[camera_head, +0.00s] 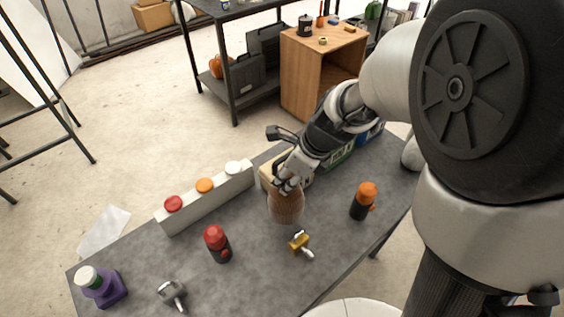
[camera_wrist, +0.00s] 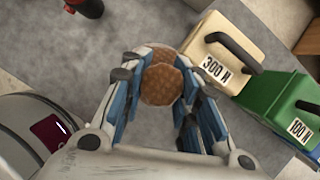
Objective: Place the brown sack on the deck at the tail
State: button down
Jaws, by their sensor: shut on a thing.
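The brown sack (camera_head: 286,208), round and woven-looking, hangs under my gripper (camera_head: 286,186) near the middle of the grey table. In the wrist view the brown sack (camera_wrist: 164,84) sits between the fingers of my gripper (camera_wrist: 166,72), which is shut on it. The fingers hide part of its sides. I cannot tell whether its underside touches the table. I cannot pick out a deck or its tail in either view with certainty.
On the table (camera_head: 265,270) stand a long grey block with coloured discs (camera_head: 208,199), a red-capped bottle (camera_head: 217,243), an orange-capped bottle (camera_head: 363,201) and a yellow-and-silver piece (camera_head: 300,244). Handled blocks, cream 300 N (camera_wrist: 224,52) and green (camera_wrist: 268,94), are close to my gripper.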

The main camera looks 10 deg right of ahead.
aim_at(288, 210)
jog(key=shift+f+b, duration=1.55)
jog(key=shift+f, duration=1.85)
jog(key=shift+f, duration=0.15)
jog(key=c, duration=1.2)
grip_release()
